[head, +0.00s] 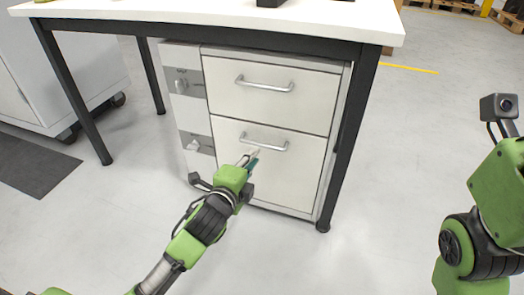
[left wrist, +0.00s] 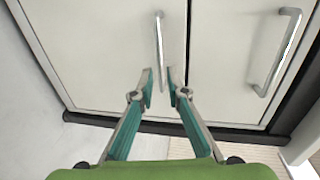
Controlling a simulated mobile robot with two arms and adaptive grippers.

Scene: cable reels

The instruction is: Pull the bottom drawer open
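The bottom drawer (head: 285,175) is the lower white front of a cabinet under the table, and it looks closed. Its metal bar handle (head: 263,143) runs across its upper part; in the left wrist view the handle (left wrist: 158,40) stands upright in the picture. My left gripper (head: 251,156) is at this handle, near its left half. In the left wrist view the left gripper (left wrist: 159,76) has its fingertips slightly apart, one on each side of the bar; contact cannot be told. My right arm shows at the right edge, but its gripper is out of view.
The top drawer (head: 270,92) with its own handle (head: 265,84) is closed. The white tabletop (head: 200,12) overhangs the cabinet, and a dark table leg (head: 349,140) stands close to its right side. The floor (head: 390,170) to the right is clear.

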